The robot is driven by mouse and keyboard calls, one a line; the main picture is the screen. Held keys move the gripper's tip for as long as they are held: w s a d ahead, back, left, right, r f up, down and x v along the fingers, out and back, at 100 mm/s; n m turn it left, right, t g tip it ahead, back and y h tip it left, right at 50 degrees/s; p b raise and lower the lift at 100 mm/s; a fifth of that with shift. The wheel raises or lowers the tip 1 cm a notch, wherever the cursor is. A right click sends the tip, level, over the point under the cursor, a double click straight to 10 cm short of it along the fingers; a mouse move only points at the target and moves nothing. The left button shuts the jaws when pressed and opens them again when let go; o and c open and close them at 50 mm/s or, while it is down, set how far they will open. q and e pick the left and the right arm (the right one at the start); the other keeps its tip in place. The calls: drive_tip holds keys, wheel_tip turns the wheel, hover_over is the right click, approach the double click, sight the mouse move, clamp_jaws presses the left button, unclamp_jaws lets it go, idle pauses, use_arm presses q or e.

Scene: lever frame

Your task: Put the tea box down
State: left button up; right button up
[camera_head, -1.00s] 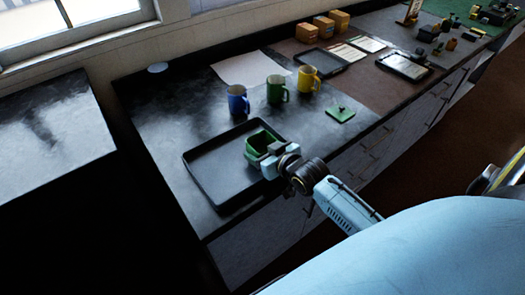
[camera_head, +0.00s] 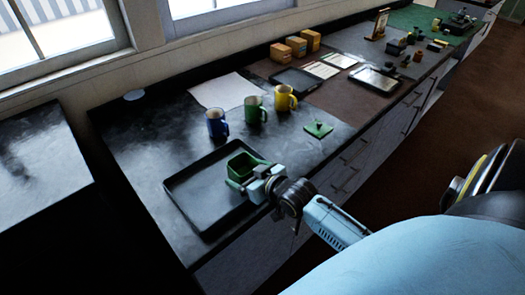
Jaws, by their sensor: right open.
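The tea box is most likely the small green open-topped box (camera_head: 240,164); it stands upright on the black tray (camera_head: 191,209), near the tray's right side. My right gripper (camera_head: 248,173) is at the box's near right side, its jaws open with one finger on either side of the box. Whether a finger still touches the box is too small to tell. A green lid with a knob (camera_head: 317,128) lies apart on the counter. My left gripper is not in view.
Blue (camera_head: 217,123), green (camera_head: 255,110) and yellow (camera_head: 285,98) mugs stand behind the tray. A pale sheet (camera_head: 226,90) lies behind them. Orange boxes (camera_head: 296,46) and dark tablets are farther back. The counter left of the tray is clear.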

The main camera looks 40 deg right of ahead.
drive_tip(key=v, duration=1)
drive_tip(key=shift+p, duration=0.4)
drive_tip(key=shift+s, duration=0.15)
idle(0.5)
